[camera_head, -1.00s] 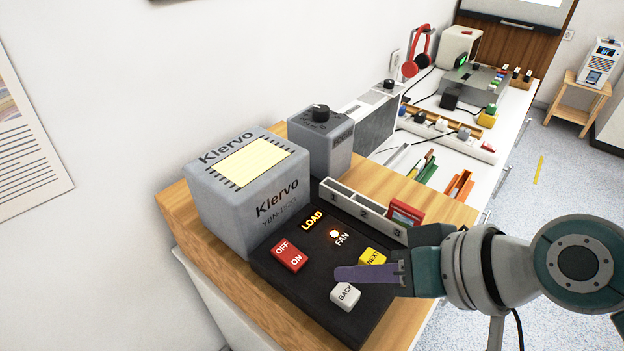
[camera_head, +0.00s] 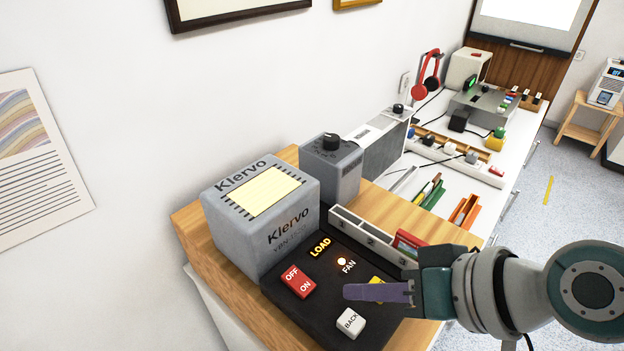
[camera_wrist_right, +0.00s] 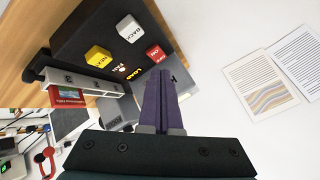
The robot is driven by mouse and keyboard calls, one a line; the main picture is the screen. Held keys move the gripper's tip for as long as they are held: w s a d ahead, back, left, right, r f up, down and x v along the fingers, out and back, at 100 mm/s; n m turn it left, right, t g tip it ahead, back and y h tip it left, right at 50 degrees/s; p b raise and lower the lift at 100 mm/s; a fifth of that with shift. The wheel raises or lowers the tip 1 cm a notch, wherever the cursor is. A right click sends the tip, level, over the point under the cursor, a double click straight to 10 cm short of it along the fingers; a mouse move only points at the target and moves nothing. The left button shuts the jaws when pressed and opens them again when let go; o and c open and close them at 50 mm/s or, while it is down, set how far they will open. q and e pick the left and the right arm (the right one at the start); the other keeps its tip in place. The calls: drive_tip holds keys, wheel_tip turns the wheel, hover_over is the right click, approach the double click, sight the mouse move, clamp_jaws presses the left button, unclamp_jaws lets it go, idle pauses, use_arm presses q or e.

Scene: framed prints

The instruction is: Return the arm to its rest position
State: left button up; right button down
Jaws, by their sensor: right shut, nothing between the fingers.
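My right gripper (camera_head: 378,292) comes in from the right, with its purple fingers closed together and empty. It is over the black control panel (camera_head: 290,325), above the white BACK button (camera_head: 351,322) and partly covering the yellow button (camera_head: 377,281). In the right wrist view the shut fingers (camera_wrist_right: 160,100) point toward the panel, with the red OFF/ON switch (camera_wrist_right: 155,53) just beyond the tips. That switch also shows in the head view (camera_head: 298,281). I cannot tell of any contact with the panel. My left gripper is not in view.
A grey Klervo box (camera_head: 262,222) stands behind the panel, with a knobbed grey box (camera_head: 331,168) beside it. A numbered rack (camera_head: 365,236) holds a red card (camera_head: 408,243). Several tools and devices crowd the white table (camera_head: 455,185). Open floor (camera_head: 560,225) lies at right.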

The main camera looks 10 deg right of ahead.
drive_tip(key=shift+s+a, duration=0.1)
drive_tip(key=shift+s, duration=0.15)
drive_tip(key=s+d+r+n+g+h, duration=0.1)
drive_tip(key=s+d+r+g+h, duration=0.2)
drive_tip(key=s, duration=0.5)
drive_tip(key=s+d+r+n+h, duration=0.1)
drive_tip(key=s+d+r+h, duration=0.2)
drive_tip(key=s+d, duration=0.3)
wheel_tip(320, 180, up, 25)
drive_tip(key=a+p, duration=0.1)
drive_tip(key=p, duration=2.4)
drive_tip(key=shift+s+a+r, duration=0.15)
drive_tip(key=shift+s, duration=0.25)
